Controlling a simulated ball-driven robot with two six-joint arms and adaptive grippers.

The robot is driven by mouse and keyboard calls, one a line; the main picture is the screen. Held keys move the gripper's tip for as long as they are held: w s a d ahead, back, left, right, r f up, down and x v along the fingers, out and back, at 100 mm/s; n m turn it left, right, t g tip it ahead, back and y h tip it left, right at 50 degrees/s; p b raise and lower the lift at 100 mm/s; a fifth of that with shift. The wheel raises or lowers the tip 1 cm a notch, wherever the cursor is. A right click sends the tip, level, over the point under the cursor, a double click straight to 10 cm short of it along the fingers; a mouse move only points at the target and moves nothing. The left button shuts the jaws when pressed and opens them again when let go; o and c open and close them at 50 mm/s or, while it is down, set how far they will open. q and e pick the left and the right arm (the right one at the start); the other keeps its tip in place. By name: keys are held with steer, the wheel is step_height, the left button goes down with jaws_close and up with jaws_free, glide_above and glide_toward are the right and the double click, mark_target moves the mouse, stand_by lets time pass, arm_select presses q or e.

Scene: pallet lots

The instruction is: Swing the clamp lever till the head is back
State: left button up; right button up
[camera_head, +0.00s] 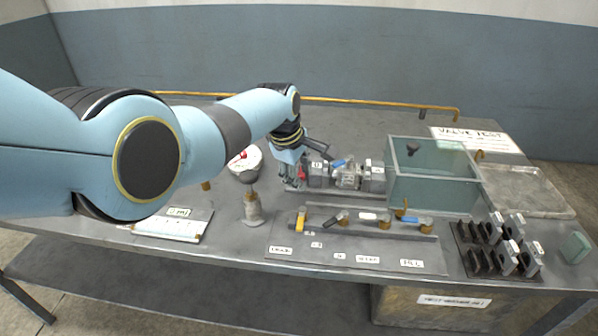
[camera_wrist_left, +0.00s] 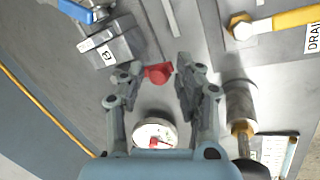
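A red knob (camera_head: 303,173), which looks like the grip of the clamp lever, sits at the left end of the grey clamp fixture (camera_head: 345,177). My left gripper (camera_head: 296,163) is over that end, pointing down. In the left wrist view the red knob (camera_wrist_left: 158,73) shows between the two spread fingertips (camera_wrist_left: 157,66), with a gap on each side. The gripper is open and holds nothing that I can see. The lever's arm and the clamp head cannot be made out clearly. My right gripper is in neither view.
A gauge (camera_head: 245,160) with a red needle stands left of the fixture. A valve panel (camera_head: 290,250) with yellow and blue handles lies in front. A glass-sided tank (camera_head: 432,190) stands right. A yellow rail (camera_head: 390,104) runs along the back. Dark clips (camera_head: 480,262) stand front right.

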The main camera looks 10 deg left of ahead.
arm_select(q)
steer(key=shift+o, duration=0.6)
steer(key=shift+a+r, duration=0.1)
steer(key=shift+r, duration=0.35)
steer(key=v, duration=1.1)
